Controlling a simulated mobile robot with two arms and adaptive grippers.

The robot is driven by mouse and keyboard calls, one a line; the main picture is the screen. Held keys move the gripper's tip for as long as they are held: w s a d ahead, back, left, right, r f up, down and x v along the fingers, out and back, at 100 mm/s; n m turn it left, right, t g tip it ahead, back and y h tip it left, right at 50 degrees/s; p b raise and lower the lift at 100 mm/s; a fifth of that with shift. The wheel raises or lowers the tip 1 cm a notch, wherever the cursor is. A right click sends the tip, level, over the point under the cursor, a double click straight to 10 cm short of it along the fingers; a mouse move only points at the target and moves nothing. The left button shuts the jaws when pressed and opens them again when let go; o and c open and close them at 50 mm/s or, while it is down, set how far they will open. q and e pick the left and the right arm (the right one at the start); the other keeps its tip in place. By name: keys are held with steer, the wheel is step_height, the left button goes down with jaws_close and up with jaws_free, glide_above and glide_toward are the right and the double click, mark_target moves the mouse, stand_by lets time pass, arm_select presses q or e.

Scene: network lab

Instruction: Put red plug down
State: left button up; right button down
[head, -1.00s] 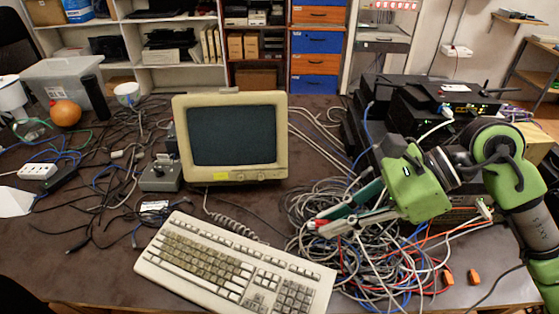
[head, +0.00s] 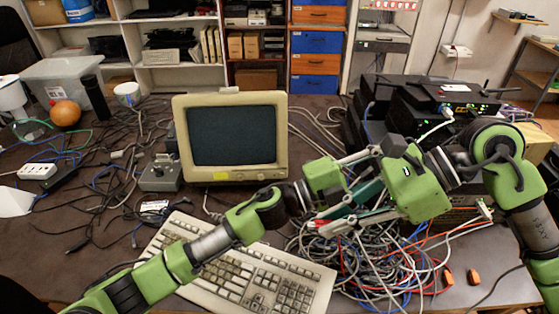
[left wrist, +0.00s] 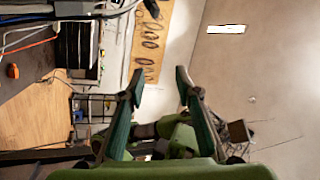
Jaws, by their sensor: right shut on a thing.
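The red plug (head: 321,224) shows as a small red patch at the tips of my right gripper (head: 317,221), which is shut on it. The gripper reaches left over the cable tangle in the head view; whether the plug touches the cables I cannot tell. My left gripper (head: 384,166) is open and points right, in front of the right gripper's body. Its two fingers also stand apart and empty in the left wrist view (left wrist: 158,82). My left arm hides part of the keyboard.
A tangle of cables (head: 345,256) lies under the grippers. A keyboard (head: 268,280) and a monitor (head: 232,140) stand to the left. Stacked network devices (head: 455,97) are behind at the right. Two orange pieces (head: 447,277) lie on clear table at the front right.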

arm_select(q)
steer(key=a+r+m+g+h, duration=0.2)
steer(key=a+r, duration=0.1)
steer(key=r, duration=0.5)
steer(key=a+r+m+g+h, duration=0.2)
steer(key=a+r+m, duration=0.1)
steer(key=r, duration=0.4)
steer(key=s+a+r+m+g+y, duration=0.35)
steer(key=s+r+m+g, duration=0.45)
steer(key=s+m+g, duration=0.3)
steer(key=s+f+m+y, duration=0.4)
steer(key=s+m+y, duration=0.2)
steer(key=m+t+y, duration=0.3)
steer(key=t+y, duration=0.2)
steer(key=y, duration=0.2)
glide_above(311, 223)
steer(key=s, duration=0.4)
step_height(311, 223, down, 8)
steer(key=w+a+f+t+y, duration=0.2)
steer(key=w+a+t+y, duration=0.1)
steer(key=w+a, duration=0.15)
steer(key=x, duration=1.1)
steer(key=shift+s+a+f, duration=0.2)
steer(key=shift+s, duration=0.05)
